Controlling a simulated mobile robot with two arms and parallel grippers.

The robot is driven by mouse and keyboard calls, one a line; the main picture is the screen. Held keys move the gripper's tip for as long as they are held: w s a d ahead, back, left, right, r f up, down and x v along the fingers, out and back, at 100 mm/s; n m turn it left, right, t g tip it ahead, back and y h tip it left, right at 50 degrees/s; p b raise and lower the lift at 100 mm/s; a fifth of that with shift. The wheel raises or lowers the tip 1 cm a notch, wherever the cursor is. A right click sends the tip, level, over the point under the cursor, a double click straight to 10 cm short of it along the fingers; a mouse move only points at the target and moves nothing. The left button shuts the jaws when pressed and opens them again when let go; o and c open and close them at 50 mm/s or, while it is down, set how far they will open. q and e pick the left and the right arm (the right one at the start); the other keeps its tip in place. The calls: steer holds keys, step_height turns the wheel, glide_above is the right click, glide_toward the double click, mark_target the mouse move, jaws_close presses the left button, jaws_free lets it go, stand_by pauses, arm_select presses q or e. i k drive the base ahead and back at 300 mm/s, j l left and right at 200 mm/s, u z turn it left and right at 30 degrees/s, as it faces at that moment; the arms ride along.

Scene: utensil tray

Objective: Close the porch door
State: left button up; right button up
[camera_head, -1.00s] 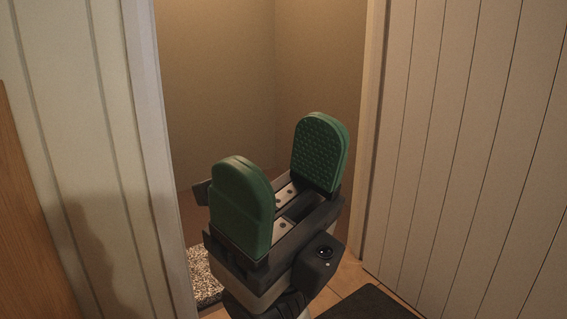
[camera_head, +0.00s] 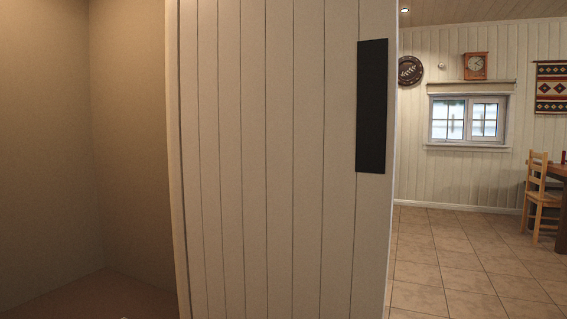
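The porch door (camera_head: 270,160) is a white panelled door that stands open, filling the middle of the head view. A dark vertical plate (camera_head: 372,106) is fixed near its right, free edge. The porch opening (camera_head: 90,150) lies to the left of the door, with plain brown walls inside. Neither of my grippers shows in the head view now.
To the right of the door is a room with a tiled floor (camera_head: 450,255) that is clear near the door. A wooden chair (camera_head: 541,195) and a table (camera_head: 560,172) stand at the far right. A window (camera_head: 467,119) is in the back wall.

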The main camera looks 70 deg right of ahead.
mark_target(289, 108)
steer(key=k+l, duration=0.2)
steer(key=l, duration=0.2)
steer(key=k+l+u, duration=0.1)
steer(key=l, duration=0.35)
steer(key=k+l, duration=0.25)
steer(key=l, duration=0.15)
steer(key=k+l, duration=0.2)
steer(key=l, duration=0.2)
steer(key=k+l+u, duration=0.1)
steer(key=l, duration=0.3)
steer(key=k+l, duration=0.25)
steer(key=l, duration=0.15)
